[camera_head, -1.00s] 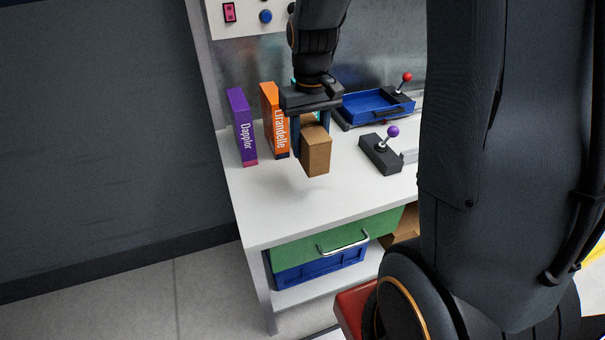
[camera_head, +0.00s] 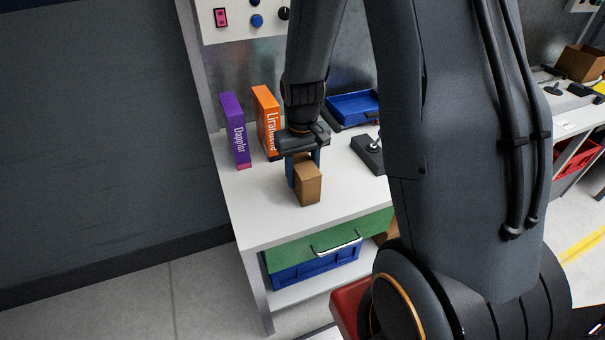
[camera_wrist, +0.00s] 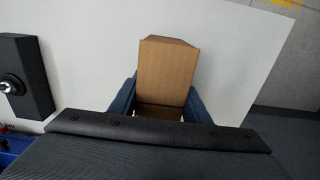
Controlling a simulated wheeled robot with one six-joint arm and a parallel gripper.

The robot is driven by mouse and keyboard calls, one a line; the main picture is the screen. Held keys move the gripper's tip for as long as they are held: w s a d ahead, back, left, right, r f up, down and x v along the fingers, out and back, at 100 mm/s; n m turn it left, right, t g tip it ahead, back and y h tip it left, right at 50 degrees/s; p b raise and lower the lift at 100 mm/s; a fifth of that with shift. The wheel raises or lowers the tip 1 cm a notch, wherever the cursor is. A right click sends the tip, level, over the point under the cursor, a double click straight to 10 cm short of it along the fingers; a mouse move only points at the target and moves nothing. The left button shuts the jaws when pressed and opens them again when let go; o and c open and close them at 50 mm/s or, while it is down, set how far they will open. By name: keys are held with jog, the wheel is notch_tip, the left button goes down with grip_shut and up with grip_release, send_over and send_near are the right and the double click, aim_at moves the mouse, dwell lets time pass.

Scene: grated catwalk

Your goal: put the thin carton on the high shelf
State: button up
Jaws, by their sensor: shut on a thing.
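My gripper (camera_head: 303,170) is shut on a plain brown carton (camera_head: 308,187), with a blue finger on either side of it. The carton is upright, low over the front part of the white bench top (camera_head: 265,208); I cannot tell whether its base touches the surface. In the wrist view the brown carton (camera_wrist: 166,75) stands between the blue fingers (camera_wrist: 160,104) of my gripper. A thin purple carton (camera_head: 236,130) and a thin orange carton (camera_head: 268,118) stand upright at the bench's left side, behind my gripper. I cannot make out a high shelf.
A blue tray (camera_head: 352,107) and a dark joystick box (camera_head: 367,152) are on the bench to the right. Below the top are a green drawer (camera_head: 330,238) with a metal handle and a blue crate (camera_head: 315,268). The front left of the bench top is clear.

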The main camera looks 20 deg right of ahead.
jog(key=shift+f, duration=0.1)
jog(key=o, duration=1.3)
